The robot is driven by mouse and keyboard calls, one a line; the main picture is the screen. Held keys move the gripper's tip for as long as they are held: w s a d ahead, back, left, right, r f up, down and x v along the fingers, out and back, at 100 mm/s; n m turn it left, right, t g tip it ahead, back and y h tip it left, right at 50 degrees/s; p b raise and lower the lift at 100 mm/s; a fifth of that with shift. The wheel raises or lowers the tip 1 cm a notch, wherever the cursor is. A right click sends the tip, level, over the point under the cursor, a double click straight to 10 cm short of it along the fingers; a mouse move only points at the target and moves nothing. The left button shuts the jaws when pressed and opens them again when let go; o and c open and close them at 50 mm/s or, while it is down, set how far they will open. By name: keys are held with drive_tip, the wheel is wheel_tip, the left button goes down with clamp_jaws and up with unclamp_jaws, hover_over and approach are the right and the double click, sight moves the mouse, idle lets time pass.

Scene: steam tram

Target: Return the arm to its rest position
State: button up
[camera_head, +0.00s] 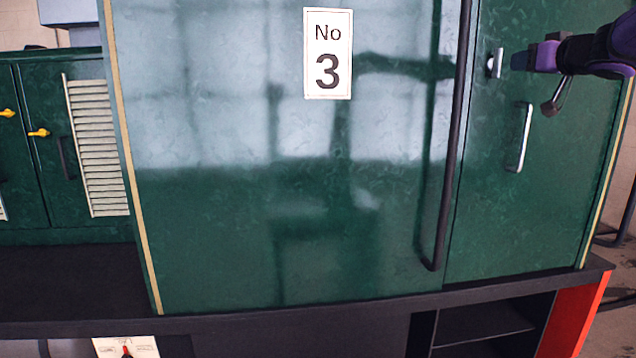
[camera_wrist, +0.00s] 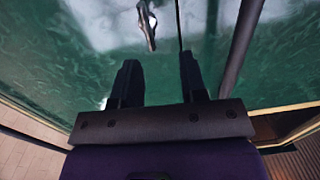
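My arm reaches in from the upper right of the head view, with purple and black links. My gripper (camera_head: 520,60) is at its end, in front of the right green panel and to the right of a small silver fitting (camera_head: 494,63). In the wrist view my gripper (camera_wrist: 159,78) has its two dark fingers well apart, with nothing between them. A silver metal piece (camera_wrist: 148,25) shows on the green surface beyond the fingertips. I cannot tell how far the fingertips are from the panel.
The green tram body (camera_head: 270,230) fills the head view, with a "No 3" plate (camera_head: 328,53). A long black rail (camera_head: 452,140) and a silver handle (camera_head: 525,137) stand out from it. A dark ledge (camera_head: 330,312) runs below. Louvred green panels (camera_head: 97,148) are at left.

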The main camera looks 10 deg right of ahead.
drive_tip(key=s+a+f+n+g+y, duration=0.1)
drive_tip(key=s+a+f+g+y, duration=0.1)
drive_tip(key=s+a+f+g, duration=0.5)
drive_tip(key=s+a+f+y, duration=0.2)
drive_tip(key=s+a+f, duration=0.2)
drive_tip(key=s+a, duration=0.7)
drive_tip(key=s+a+f+m+g+h, duration=0.1)
drive_tip(key=s+a+f+g+h, duration=0.1)
drive_tip(key=s+f, duration=0.5)
drive_tip(key=s+a+f+g+h, duration=0.2)
drive_tip(key=s+f+g+h, duration=0.1)
drive_tip(key=s+f, duration=0.4)
drive_tip(key=shift+s+f+m, duration=0.35)
drive_tip(key=shift+s+m, duration=0.05)
drive_tip(key=shift+s, duration=0.6)
drive_tip(key=shift+o, duration=0.2)
